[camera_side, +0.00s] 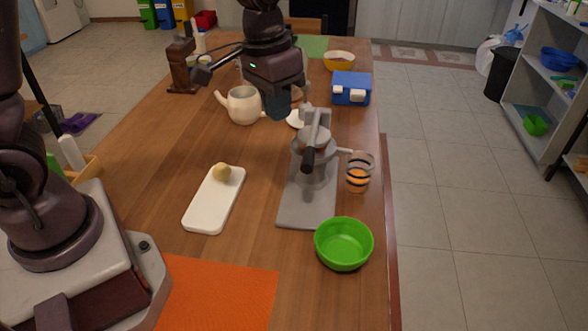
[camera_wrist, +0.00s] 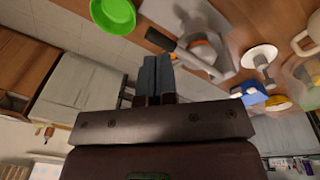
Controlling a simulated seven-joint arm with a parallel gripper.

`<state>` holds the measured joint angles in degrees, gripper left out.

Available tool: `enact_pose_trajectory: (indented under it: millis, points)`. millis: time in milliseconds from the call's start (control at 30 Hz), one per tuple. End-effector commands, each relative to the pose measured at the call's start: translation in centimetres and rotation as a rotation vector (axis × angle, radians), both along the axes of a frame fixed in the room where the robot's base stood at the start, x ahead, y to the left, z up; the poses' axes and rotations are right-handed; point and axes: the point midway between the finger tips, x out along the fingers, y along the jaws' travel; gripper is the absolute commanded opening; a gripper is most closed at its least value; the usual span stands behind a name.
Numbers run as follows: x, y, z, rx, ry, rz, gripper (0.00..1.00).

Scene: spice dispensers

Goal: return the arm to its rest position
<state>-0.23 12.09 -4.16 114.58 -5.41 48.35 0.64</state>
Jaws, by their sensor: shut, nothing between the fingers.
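My gripper (camera_side: 277,106) is in the air above the wooden table, behind the grey press as the side view looks. In the wrist view the two dark fingers (camera_wrist: 156,76) lie close together with nothing between them. The gripper holds nothing and appears clear of the objects below, though its exact height is hard to tell. The arm comes down from the top of the side view, and its upper part is cut off by the frame.
A grey press (camera_side: 308,212) stands near the right edge, with a glass of orange liquid (camera_side: 358,178) and a green bowl (camera_side: 344,243) beside it.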

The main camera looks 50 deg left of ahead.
Motion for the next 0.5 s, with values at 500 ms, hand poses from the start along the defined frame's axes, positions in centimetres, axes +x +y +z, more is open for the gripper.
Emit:
enact_pose_trajectory:
  millis: [500]
  points:
    - [-14.6, 3.4, 7.9, 0.086, -0.273, 0.027, 0.0]
